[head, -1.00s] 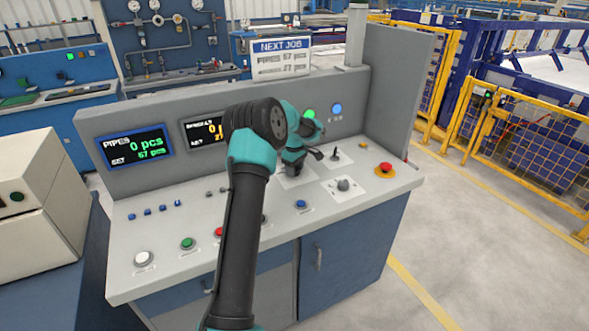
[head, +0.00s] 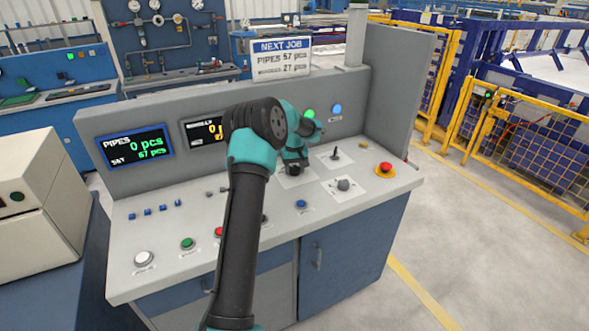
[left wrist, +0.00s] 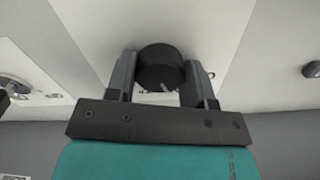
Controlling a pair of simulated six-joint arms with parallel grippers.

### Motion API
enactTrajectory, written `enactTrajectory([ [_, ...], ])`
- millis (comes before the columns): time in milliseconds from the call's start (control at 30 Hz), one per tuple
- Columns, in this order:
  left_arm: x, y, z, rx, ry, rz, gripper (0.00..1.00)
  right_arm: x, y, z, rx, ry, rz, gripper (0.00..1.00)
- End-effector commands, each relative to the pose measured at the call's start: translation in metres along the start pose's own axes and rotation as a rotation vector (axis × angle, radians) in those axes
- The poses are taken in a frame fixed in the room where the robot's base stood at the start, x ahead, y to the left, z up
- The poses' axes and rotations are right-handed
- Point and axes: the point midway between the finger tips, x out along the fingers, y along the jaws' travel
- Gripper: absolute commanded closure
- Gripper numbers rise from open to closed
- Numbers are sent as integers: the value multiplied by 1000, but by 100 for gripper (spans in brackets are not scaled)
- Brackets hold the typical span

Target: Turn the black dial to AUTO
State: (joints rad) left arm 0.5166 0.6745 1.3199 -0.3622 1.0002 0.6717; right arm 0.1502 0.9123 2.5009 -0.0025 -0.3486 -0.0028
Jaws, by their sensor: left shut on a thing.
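The black dial (left wrist: 160,66) shows in the left wrist view as a dark round knob on a pale plate. My left gripper (left wrist: 159,78) is shut on it, one finger on each side. In the head view my left gripper (head: 294,168) is down at the panel, on a white label plate (head: 283,183). My own arm and wrist hide most of the dial there. The dial's pointer and its position words cannot be read. My right gripper is in neither view.
A grey knob (head: 344,184) and a small black lever (head: 336,153) stand to the right of the gripper. A red emergency button (head: 386,168) is farther right. Blue (head: 301,204), green (head: 187,243) and white (head: 144,258) buttons line the front. The upright back panel (head: 375,95) stands behind.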

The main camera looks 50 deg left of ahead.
Motion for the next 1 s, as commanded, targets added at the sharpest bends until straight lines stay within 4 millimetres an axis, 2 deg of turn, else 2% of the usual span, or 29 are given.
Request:
enactTrajectory([
  [1000, -1, -1, -1, 964, 3, 0, 75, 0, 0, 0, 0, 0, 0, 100],
])
